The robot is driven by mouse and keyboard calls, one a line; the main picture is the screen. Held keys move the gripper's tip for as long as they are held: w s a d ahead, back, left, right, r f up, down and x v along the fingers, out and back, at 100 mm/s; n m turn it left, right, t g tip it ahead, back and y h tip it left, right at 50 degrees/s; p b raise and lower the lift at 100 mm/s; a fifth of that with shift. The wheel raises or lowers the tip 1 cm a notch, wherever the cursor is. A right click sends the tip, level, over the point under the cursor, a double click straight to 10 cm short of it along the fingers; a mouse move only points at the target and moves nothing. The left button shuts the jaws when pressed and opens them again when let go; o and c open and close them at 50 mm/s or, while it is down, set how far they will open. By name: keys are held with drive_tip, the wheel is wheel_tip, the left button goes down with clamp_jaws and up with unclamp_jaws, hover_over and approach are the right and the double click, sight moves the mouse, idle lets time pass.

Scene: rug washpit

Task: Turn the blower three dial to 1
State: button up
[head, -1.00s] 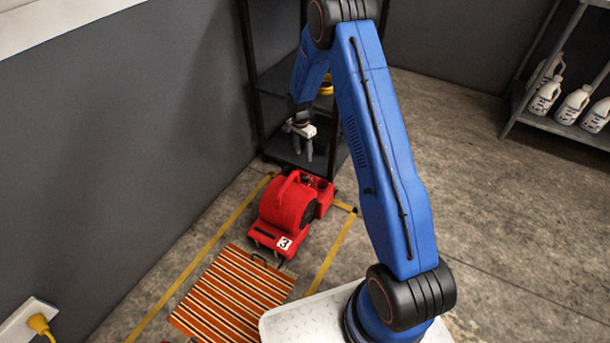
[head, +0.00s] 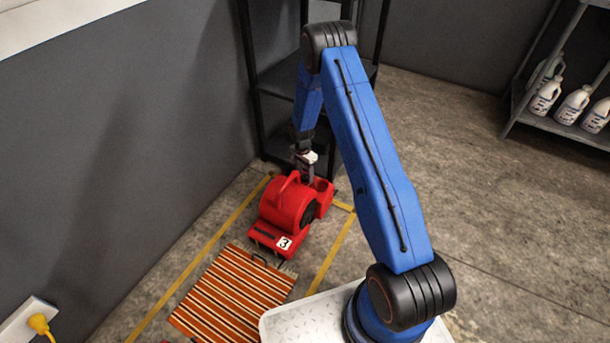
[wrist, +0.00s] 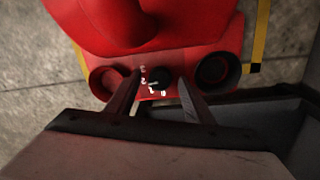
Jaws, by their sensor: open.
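The red blower three (head: 287,208) stands on the floor with a white label "3" on its front. In the wrist view its red panel (wrist: 150,92) carries a small black dial (wrist: 158,77) with white marks beside it; which mark the dial points at is too blurred to tell. My gripper (wrist: 158,95) is open, with one finger to each side of the dial, above the panel. In the head view my gripper (head: 307,176) is right over the back of the blower and hides the dial. Whether the fingers touch the dial cannot be told.
Round dark recesses (wrist: 214,70) flank the panel. A black shelf rack (head: 281,82) stands close behind the blower, by the grey wall. A striped orange mat (head: 235,295) lies in front. Yellow floor tape (head: 330,250) runs along both sides. Open floor lies to the right.

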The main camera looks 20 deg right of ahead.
drive_tip(key=shift+c, duration=0.3)
drive_tip(key=c, duration=1)
drive_tip(key=shift+n, duration=0.4)
drive_tip(key=n, duration=0.2)
drive_tip(key=shift+n, duration=0.4)
drive_tip(key=shift+a+n+t, duration=0.1)
drive_tip(key=shift+n+t, duration=0.2)
drive_tip(key=shift+n, duration=1.7)
drive_tip(key=shift+h, duration=0.3)
drive_tip(key=o, duration=1.1)
drive_tip(key=shift+c, duration=0.2)
